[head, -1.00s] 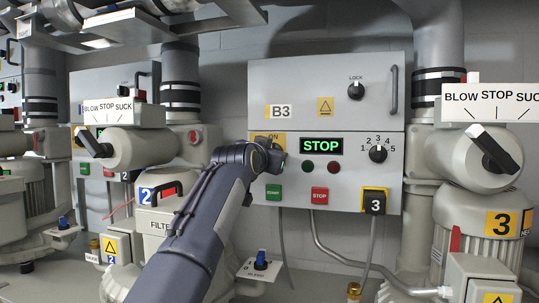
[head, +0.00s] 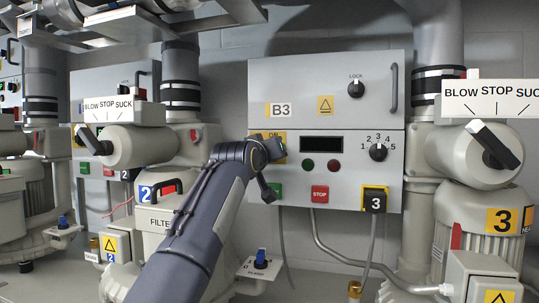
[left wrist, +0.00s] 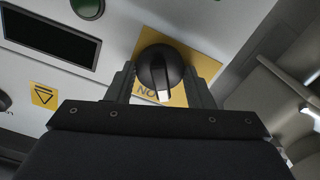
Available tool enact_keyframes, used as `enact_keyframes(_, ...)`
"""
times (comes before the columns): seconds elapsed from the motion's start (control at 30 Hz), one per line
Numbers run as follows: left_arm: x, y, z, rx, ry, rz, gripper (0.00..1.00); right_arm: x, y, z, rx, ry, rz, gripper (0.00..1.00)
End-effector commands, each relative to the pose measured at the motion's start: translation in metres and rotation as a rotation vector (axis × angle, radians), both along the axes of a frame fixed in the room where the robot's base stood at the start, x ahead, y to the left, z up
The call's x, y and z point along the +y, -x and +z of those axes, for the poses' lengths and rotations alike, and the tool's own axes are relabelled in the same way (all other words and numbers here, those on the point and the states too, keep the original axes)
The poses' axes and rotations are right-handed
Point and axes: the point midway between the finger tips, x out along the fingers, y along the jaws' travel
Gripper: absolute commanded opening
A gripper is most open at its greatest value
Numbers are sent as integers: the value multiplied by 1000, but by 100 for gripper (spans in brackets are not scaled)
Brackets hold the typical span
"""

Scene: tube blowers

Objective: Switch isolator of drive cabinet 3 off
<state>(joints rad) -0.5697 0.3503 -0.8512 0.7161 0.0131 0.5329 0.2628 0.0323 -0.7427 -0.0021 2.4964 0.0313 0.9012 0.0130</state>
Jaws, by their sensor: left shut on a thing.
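Drive cabinet B3 (head: 300,85) is the grey box in the middle of the head view. Its isolator is a round black knob (left wrist: 160,66) on a yellow plate (left wrist: 205,66), seen in the left wrist view. The knob's white mark points to the bottom of that picture, beside the upside-down letters ON. My left gripper (head: 270,165) is shut on this knob, with a finger on each side (left wrist: 160,82). In the head view my gripper hides the knob. The cabinet's display (head: 322,144) is dark. My right gripper is not in view.
Below the display are a green start button (head: 274,192), partly covered by my gripper, and a red stop button (head: 320,194). A selector knob (head: 378,152) and a lock knob (head: 355,87) are on the same cabinet. Blower 3 (head: 478,215) stands at the right.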

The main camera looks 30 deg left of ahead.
Motion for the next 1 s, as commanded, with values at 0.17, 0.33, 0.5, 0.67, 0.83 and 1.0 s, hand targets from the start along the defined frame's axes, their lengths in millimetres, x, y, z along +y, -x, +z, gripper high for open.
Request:
enact_keyframes(0.17, 0, 0, -1, -38, 164, 1, 25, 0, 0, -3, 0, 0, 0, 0)
enact_keyframes(0.33, 0, 0, -1, -75, 321, 0, 25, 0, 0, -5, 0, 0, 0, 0)
enact_keyframes(0.5, 0, 0, -1, -113, 477, 0, 25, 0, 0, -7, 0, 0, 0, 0)
enact_keyframes(0.67, 0, 0, -1, -147, 618, 0, 25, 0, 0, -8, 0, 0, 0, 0)
enact_keyframes(0.83, 0, 0, -2, -177, 745, 0, 25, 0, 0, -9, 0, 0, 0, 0)
enact_keyframes(1.0, 0, 0, -2, -199, 843, 0, 25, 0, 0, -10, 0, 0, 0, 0)
